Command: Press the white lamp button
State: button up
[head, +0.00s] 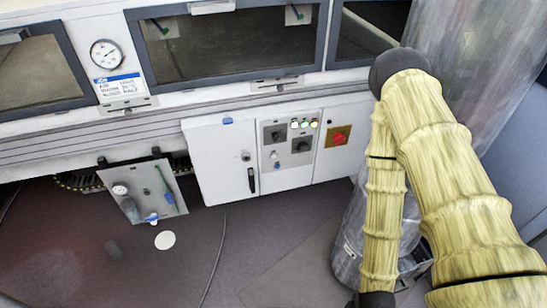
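A grey control panel (290,146) on the white cabinet front carries a short row of small lamp buttons along its top. The leftmost, the white lamp button (294,125), looks pale; a greenish one and a yellowish one sit to its right, but they are too small to tell apart surely. Dark rotary knobs sit on the same panel. My arm, in a yellow ribbed sleeve, rises at the right, apart from the panel in the picture. My gripper is not in view.
A red button on a yellow plate (338,137) is right of the panel. A white cabinet door (222,160) with a black handle is left. A grey plate with a gauge (146,190) juts out lower left. Clear plastic sheeting (470,60) hangs at right. Floor ahead is mostly open.

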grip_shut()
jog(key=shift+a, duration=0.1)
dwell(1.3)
